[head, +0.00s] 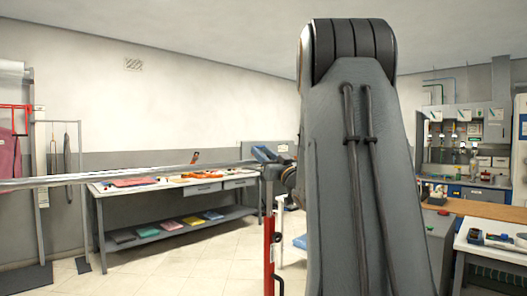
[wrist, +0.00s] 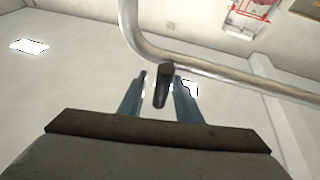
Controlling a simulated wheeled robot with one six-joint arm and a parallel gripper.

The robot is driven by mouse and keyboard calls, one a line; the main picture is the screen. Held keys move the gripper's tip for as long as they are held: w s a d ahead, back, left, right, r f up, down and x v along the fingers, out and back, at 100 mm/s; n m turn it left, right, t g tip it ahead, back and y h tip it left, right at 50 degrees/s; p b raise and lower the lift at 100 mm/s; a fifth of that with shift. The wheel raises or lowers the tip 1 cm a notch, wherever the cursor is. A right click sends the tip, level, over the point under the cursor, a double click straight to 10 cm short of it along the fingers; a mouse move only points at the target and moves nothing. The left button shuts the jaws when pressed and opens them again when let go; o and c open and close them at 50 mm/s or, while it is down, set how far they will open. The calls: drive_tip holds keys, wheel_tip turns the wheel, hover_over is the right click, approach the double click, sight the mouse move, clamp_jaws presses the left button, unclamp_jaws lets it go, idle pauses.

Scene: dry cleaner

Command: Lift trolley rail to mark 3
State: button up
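In the wrist view the rail (wrist: 225,75) bends sharply at upper left and crosses beyond my fingers. A red and dark upright (head: 268,240) stands below its right end; no mark numbers are readable. My gripper (wrist: 160,74) has its two blue-grey fingers apart, with a dark stub (wrist: 163,88) between them. A gap shows left of the stub; contact on the right is unclear. In the head view my gripper (head: 264,153) is small, beside the rail's end.
A workbench (head: 150,232) with folded coloured cloths stands behind the rail. A clothes rack (head: 15,107) is at far left. A wooden counter (head: 470,207) and a white table (head: 495,240) are at right. My arm blocks the middle right.

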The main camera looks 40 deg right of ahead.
drive_tip(key=shift+w+r, duration=0.1)
drive_tip(key=shift+w, duration=0.1)
drive_tip(key=shift+c, duration=0.3)
clamp_jaws()
